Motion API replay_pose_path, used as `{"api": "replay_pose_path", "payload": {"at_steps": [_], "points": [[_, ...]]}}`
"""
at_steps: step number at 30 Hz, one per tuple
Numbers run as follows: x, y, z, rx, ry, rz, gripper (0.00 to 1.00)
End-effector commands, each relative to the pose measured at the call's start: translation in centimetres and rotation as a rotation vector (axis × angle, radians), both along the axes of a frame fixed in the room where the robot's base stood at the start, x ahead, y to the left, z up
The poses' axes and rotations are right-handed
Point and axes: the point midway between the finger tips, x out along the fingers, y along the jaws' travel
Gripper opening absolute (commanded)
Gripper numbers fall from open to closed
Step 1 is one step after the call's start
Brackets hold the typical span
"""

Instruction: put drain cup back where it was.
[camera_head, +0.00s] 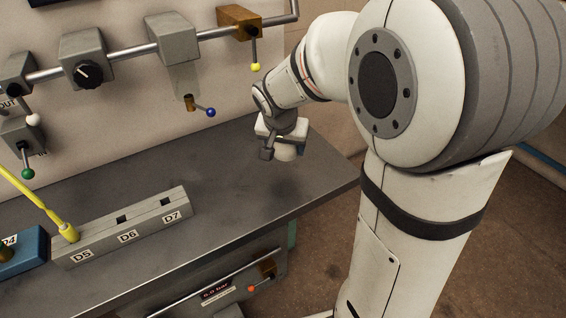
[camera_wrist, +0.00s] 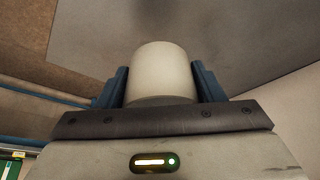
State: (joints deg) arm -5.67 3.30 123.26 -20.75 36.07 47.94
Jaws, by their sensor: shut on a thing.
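The drain cup is a pale, off-white cylinder (camera_wrist: 160,72) seen in the wrist view between the two blue fingers. My gripper (camera_wrist: 162,88) is shut on it, one finger on each side. In the head view my gripper (camera_head: 284,146) hangs above the right part of the grey workbench top (camera_head: 240,170). A pale bit of the cup (camera_head: 288,154) shows below the gripper. A shadow lies on the bench to its lower left, and the cup appears to be held above the surface.
A grey block (camera_head: 125,228) labelled D5, D6, D7 lies on the bench, with a yellow hose (camera_head: 35,200) at D5. A blue block (camera_head: 22,254) stands left of it. Valves with coloured knobs line the wall pipe (camera_head: 130,54). The bench between block and gripper is clear.

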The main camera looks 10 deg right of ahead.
Motion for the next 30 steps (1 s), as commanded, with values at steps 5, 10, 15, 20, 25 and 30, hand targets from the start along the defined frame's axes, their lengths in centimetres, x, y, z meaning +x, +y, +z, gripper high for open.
{"api": "replay_pose_path", "payload": {"at_steps": [5,10,15,20,25,30], "points": [[0.0,0.0,-2.5,-0.001,0.001,0.001,0.35],[0.0,0.1,-3.9,-0.001,0.003,0.001,0.35],[0.0,0.1,-6.3,0.000,0.002,0.002,0.35],[0.0,0.1,-6.5,0.001,-0.001,0.003,0.35],[0.0,0.1,-6.7,0.000,-0.001,0.004,0.35],[0.0,0.2,-6.7,0.000,-0.001,0.004,0.69]]}}
